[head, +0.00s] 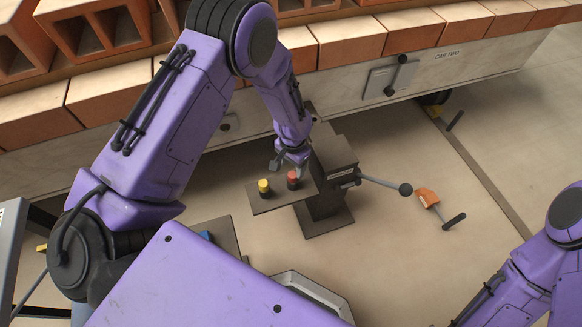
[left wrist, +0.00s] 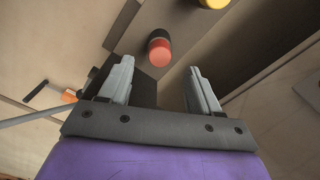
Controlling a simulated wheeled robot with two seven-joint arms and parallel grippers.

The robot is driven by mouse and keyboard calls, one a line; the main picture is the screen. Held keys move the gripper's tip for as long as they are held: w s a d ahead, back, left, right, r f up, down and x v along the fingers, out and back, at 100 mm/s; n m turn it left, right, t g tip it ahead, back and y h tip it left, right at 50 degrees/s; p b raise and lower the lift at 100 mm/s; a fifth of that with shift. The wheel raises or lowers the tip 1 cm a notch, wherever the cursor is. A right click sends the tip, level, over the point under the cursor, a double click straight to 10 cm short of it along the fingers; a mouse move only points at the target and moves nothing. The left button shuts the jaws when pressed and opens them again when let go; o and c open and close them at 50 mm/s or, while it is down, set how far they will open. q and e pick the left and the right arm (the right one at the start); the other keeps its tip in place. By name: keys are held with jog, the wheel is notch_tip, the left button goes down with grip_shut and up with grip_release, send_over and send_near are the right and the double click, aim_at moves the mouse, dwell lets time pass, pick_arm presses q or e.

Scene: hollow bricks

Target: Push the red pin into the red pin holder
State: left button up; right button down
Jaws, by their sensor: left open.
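The red pin (head: 293,177) shows as a red round head on a dark collar, on a narrow plate of a dark stand. It also shows in the left wrist view (left wrist: 160,54), ahead of the fingertips and between their lines. The dark collar (head: 293,185) below it appears to be the red pin holder; how deep the pin sits in it I cannot tell. My left gripper (head: 289,163) is open just above and beside the red pin; its two grey fingers also show in the left wrist view (left wrist: 157,70), with nothing between them. My right gripper is out of view.
A yellow pin (head: 264,186) stands on the same plate (head: 273,204), left of the red one. A lever with a dark knob (head: 405,189) sticks out right of the stand. A brick-loaded car (head: 345,84) runs behind.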

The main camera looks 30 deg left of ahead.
pick_arm(q)
notch_tip(320, 180, up, 5)
jog(key=shift+f+p, duration=0.1)
jog(key=shift+p, duration=0.25)
dwell(0.3)
jog(key=s+a+r+n+t+y+p, duration=0.1)
jog(key=s+a+r+n+p, duration=0.1)
jog(key=s, duration=0.6)
jog(key=s+a+r+n+t+y+p, duration=0.1)
jog(key=s+a+r+n+p, duration=0.1)
jog(key=s+n+p, duration=0.2)
jog(key=s+a+r+n+t+y+p, duration=0.1)
jog(key=s+a+r+n+p, duration=0.1)
jog(key=s+p, duration=0.6)
jog(key=s+a+n, duration=0.1)
jog(key=s, duration=0.5)
jog(key=shift+w, duration=0.1)
